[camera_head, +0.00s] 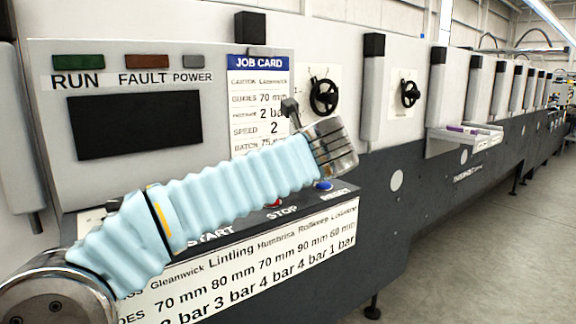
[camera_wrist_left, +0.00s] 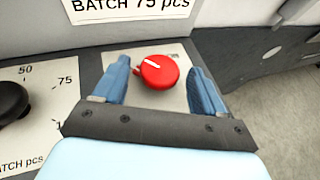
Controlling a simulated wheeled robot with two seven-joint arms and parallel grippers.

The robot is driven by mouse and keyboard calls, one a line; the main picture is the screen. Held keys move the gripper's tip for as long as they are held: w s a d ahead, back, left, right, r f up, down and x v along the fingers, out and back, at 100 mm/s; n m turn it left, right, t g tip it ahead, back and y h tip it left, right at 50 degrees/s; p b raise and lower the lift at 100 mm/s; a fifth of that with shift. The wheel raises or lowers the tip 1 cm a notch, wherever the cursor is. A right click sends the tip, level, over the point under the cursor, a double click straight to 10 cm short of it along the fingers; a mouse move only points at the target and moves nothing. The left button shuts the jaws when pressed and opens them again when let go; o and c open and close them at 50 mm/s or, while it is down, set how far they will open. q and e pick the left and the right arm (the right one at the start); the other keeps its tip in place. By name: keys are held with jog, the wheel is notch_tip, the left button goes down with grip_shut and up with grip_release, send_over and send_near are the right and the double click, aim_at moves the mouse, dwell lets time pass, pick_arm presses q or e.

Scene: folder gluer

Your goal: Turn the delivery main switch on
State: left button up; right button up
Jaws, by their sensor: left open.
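A red rotary knob (camera_wrist_left: 160,72) with a white pointer line sits on a pale plate in the left wrist view. Its pointer slants toward the upper left. My left gripper (camera_wrist_left: 158,67) is open, with one blue finger on each side of the knob. Gaps show between the fingers and the knob. In the head view my left arm reaches across the console, and neither the red knob nor the fingertips can be made out. My right gripper is not in view.
A black dial (camera_wrist_left: 11,101) with a number scale is left of the knob. The console has a dark screen (camera_head: 133,126), a job card (camera_head: 258,85) and a blue button (camera_head: 323,185). Black handwheels (camera_head: 323,96) are farther along the machine. Open floor (camera_head: 480,250) lies right.

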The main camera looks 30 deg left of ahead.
pick_arm(q)
jog(key=shift+c, duration=0.2)
jog(key=c, duration=1)
jog(key=shift+o, duration=0.2)
jog(key=shift+m+t, duration=0.3)
jog(key=shift+s+a+m+t+h, duration=0.15)
jog(key=shift+m+t+h, duration=0.15)
jog(key=shift+m+h, duration=0.2)
jog(key=shift+s+a+m+t+h, duration=0.1)
jog(key=shift+m+t+h, duration=0.25)
jog(key=shift+h, duration=0.25)
jog(key=m+h, duration=0.1)
jog(key=m+t+h, duration=0.1)
jog(key=shift+s+a+r+m+h, duration=0.1)
jog(key=shift+a+m+h, duration=0.15)
jog(key=shift+m+h, duration=0.15)
jog(key=m+h, duration=0.1)
jog(key=h, duration=0.1)
jog(key=m+h, duration=0.2)
jog(key=a+m+t+h, duration=0.1)
jog(key=m+h, duration=0.1)
jog(key=shift+m, duration=0.25)
